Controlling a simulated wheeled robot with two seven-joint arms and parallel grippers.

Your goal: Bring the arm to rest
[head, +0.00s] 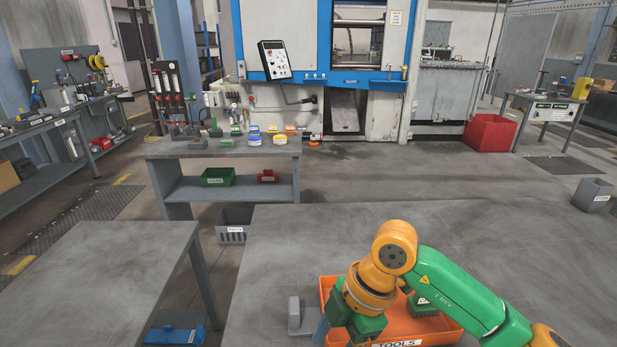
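My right arm comes in from the lower right, with green and orange links. It bends down over an orange tray labelled TOOLS (450,335) on the near grey table (300,230). My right gripper (362,327) points down at the left part of the tray. Its fingertips are hidden by its own body and the picture's lower edge, so I cannot tell whether it holds anything. A green block (424,305) shows in the tray behind the arm. A blue piece (320,330) shows just left of the gripper. My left gripper is not in view.
A grey block-like part (296,316) stands left of the tray. The table is bare behind the tray. A second bare table (110,270) is at left, with a blue object (175,335) low beside it. A workbench (220,148) with small parts stands farther back.

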